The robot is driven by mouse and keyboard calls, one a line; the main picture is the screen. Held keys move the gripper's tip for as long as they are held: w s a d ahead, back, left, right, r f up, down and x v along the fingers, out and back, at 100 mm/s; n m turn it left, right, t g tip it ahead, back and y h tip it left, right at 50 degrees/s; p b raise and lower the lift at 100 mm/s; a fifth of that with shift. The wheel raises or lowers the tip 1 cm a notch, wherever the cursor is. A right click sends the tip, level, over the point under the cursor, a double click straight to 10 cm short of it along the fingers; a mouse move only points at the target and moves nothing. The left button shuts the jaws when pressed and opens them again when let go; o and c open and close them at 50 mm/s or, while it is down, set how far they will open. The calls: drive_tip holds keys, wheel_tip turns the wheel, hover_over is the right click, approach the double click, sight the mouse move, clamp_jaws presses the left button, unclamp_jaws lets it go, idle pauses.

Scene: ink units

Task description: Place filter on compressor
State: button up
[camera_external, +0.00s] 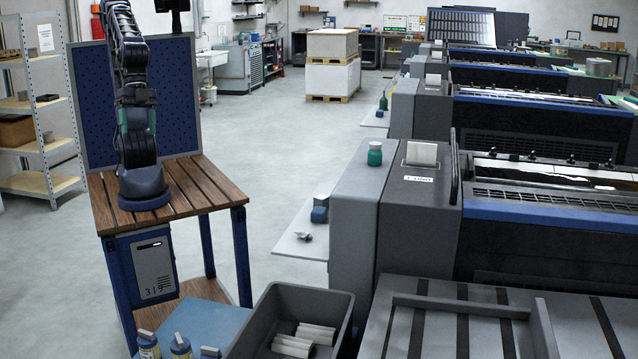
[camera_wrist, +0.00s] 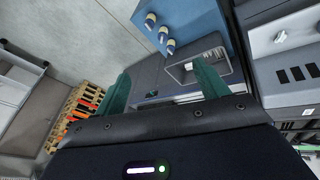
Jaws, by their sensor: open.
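My gripper (camera_wrist: 163,88) shows in the wrist view as two green fingers spread apart, with nothing between them. In the external view my arm rises from the slatted wooden bench and its end is out of frame at the top. Several pale cylinders (camera_external: 303,339), possibly filters, lie in a dark grey bin (camera_external: 262,345) at the bottom. The wrist view also shows the bin (camera_wrist: 172,75) with pale pieces inside, beyond and apart from my fingers. I cannot tell which thing is the compressor; a grey cabinet marked 319 (camera_external: 155,272) sits under the bench.
Bottles (camera_external: 180,345) stand on a blue surface (camera_external: 215,322) left of the bin. Grey printing units (camera_external: 405,215) line the right side, one with a green jar (camera_external: 375,153) on top. A small side shelf (camera_external: 300,236) holds small items. The floor (camera_external: 275,150) between is clear.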

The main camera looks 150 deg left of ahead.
drive_tip(key=s+a+r+m+y, duration=0.1)
drive_tip(key=s+a+m, duration=0.1)
drive_tip(key=s+m, duration=0.2)
drive_tip(key=s, duration=0.3)
drive_tip(key=shift+s+a+r, duration=0.15)
drive_tip(key=shift+s+a, duration=0.1)
drive_tip(key=shift+a, duration=0.1)
